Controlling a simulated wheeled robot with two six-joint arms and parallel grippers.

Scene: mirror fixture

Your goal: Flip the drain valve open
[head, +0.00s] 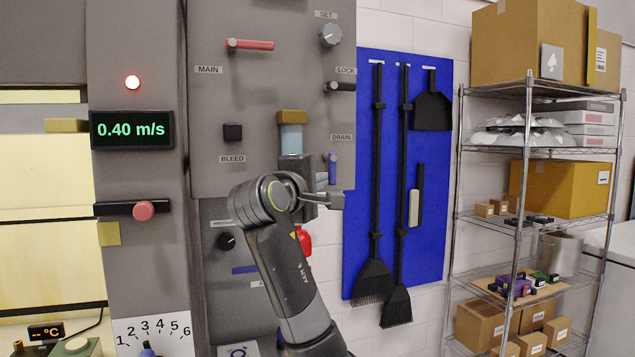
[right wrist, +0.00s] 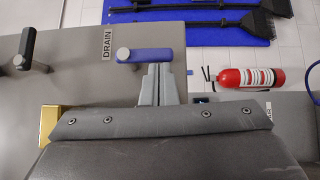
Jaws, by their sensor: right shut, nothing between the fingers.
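The drain valve is a blue lever (head: 332,168) on the grey panel, just under the DRAIN label (head: 341,137). It hangs down from its grey pivot. In the right wrist view the blue lever (right wrist: 148,55) lies across the picture beside the sideways DRAIN label (right wrist: 107,44). My left gripper is not in view.
A black LOCK handle (head: 340,86), a red MAIN handle (head: 250,44) and a black BLEED knob (head: 232,132) share the panel. A red fire extinguisher (right wrist: 250,78) is near the lever. A blue tool board (head: 436,190) and a wire shelf (head: 515,152) stand to the right.

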